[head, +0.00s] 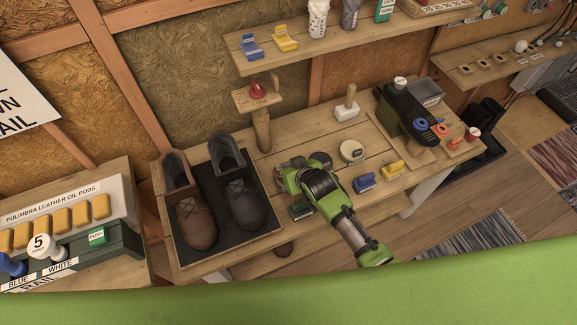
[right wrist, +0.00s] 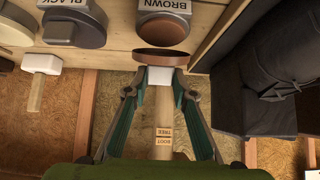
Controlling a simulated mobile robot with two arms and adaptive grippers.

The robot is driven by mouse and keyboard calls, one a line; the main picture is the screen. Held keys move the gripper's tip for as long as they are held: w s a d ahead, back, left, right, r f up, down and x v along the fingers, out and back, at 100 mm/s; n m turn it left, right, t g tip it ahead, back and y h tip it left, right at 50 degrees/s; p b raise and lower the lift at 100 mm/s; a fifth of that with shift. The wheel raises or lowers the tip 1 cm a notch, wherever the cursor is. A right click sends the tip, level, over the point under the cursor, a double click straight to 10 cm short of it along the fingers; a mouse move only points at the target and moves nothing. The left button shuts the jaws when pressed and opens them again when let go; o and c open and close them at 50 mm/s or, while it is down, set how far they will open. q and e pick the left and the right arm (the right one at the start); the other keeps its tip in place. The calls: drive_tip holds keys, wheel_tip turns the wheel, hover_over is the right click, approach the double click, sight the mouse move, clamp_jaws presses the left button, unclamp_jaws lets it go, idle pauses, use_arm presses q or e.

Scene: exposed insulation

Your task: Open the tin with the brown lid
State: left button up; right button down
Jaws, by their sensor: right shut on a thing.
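The tin marked BROWN (right wrist: 163,28) sits on the wooden bench at the top of the right wrist view, with a brown round top surface showing. A brown disc, the lid (right wrist: 161,58), is at my right fingertips (right wrist: 160,76), tilted nearly edge-on and apart from the tin. My right gripper (head: 288,168) is shut on it, low over the bench right of the black boot in the head view. A white block shows between the fingers, and I cannot tell how near it is. The gripper partly hides this area in the head view. My left gripper is not in view.
A tin marked BLACK (right wrist: 75,22) is beside the brown one. A white-headed tool (head: 347,108) stands at the back. Brown (head: 194,210) and black (head: 240,195) boots stand on a dark mat at left. Blue (head: 364,183) and yellow (head: 393,170) items lie at right.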

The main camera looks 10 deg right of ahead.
drive_tip(key=shift+w+a+r, duration=0.15)
drive_tip(key=shift+w+r, duration=0.2)
drive_tip(key=shift+r, duration=0.2)
drive_tip(key=c, duration=1.7)
unclamp_jaws()
drive_tip(key=shift+f, duration=0.35)
drive_tip(key=shift+s, duration=0.1)
drive_tip(key=v, duration=1.2)
